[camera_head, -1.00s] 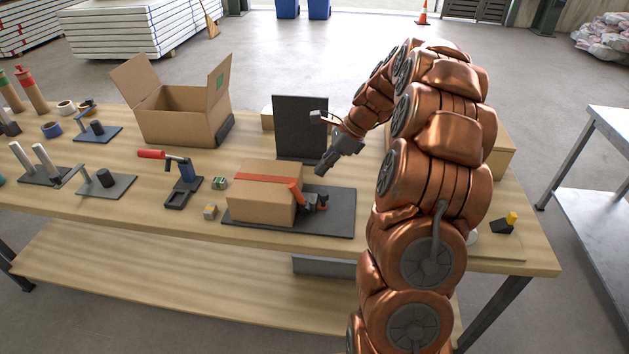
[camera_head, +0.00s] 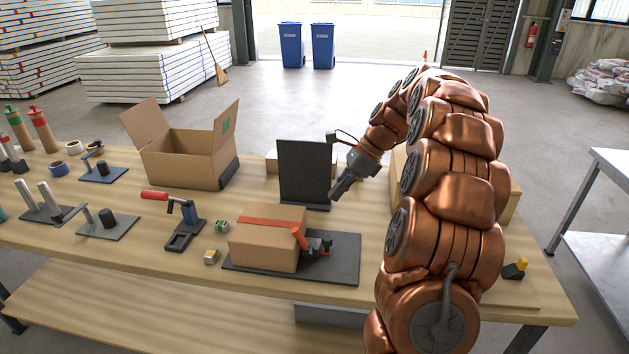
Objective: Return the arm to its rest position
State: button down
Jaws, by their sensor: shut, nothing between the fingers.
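My copper-coloured arm (camera_head: 445,215) rises at the right of the view and arches forward over the table. Its end, my gripper (camera_head: 336,196), hangs above the table at the right edge of the black upright panel. The gripper points down and to the left. It is shut and empty, apart from the taped box and the things around it.
A closed carton (camera_head: 266,250) with a red strip and a red-handled tool (camera_head: 310,242) sit on a dark plate (camera_head: 345,262). A black panel (camera_head: 303,172) stands behind. An open carton (camera_head: 185,160) and several tools fill the left of the table (camera_head: 130,262).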

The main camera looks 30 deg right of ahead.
jog(key=s+a+r+n+g+h, duration=0.1)
jog(key=s+a+n+g, duration=0.1)
jog(key=s+a+n, duration=0.6)
jog(key=s+a+n+g+h, duration=0.1)
jog(key=s+a+n, duration=0.35)
jog(key=a, duration=0.75)
jog(key=s+a+f+n+h, duration=0.1)
jog(key=s+n, duration=0.4)
jog(key=s, duration=0.5)
jog(key=s+a+f+n+g+h, duration=0.1)
jog(key=s+f+n, duration=0.3)
jog(key=s, duration=0.7)
jog(key=shift+a+n+g+h, duration=0.3)
jog(key=shift+a+n+h, duration=0.55)
jog(key=shift+n, duration=0.4)
jog(key=shift+d+f, duration=0.1)
